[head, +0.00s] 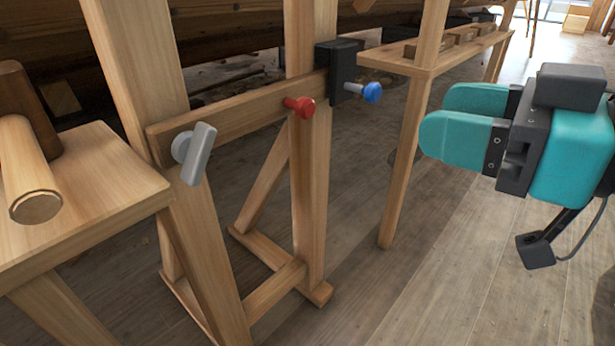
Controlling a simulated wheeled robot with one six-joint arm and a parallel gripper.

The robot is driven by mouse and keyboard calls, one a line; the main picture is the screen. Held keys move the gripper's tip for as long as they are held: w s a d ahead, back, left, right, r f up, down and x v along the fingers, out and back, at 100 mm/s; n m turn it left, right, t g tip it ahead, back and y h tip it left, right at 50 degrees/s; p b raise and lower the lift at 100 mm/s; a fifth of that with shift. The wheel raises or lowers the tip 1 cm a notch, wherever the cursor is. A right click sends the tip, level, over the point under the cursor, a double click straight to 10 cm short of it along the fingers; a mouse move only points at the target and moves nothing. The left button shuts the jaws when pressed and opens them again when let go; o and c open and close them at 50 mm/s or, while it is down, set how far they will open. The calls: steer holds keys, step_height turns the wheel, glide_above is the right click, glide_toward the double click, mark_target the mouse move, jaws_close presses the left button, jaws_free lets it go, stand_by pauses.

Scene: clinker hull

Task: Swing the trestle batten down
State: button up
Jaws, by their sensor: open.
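The trestle batten (240,112) is a wooden bar running across two upright posts, rising slightly to the right. A grey lever-like knob (197,154) sits at its left end. A red knob (300,106) sticks out from the batten near the right post. The batten's right end meets a black bracket (343,72), and a blue knob (372,92) sticks out beside it. My gripper (440,118), with teal fingers, is at the right, apart from the batten and knobs. It is open and nothing shows between its fingers.
A wooden bench (85,190) with a wooden mallet-like piece (28,165) stands at the left. A narrow wooden shelf (440,56) with several small blocks is behind, its leg (405,165) between the trestle and my gripper. The plank floor (420,290) in front is clear.

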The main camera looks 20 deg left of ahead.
step_height(320, 180, down, 4)
steer(key=t+b, duration=0.1)
steer(key=b, duration=0.2)
steer(key=y+p, duration=0.1)
steer(key=p, duration=0.7)
glide_toward(309, 111)
steer(key=x, duration=1)
steer(key=shift+w+a, duration=0.2)
jaws_close()
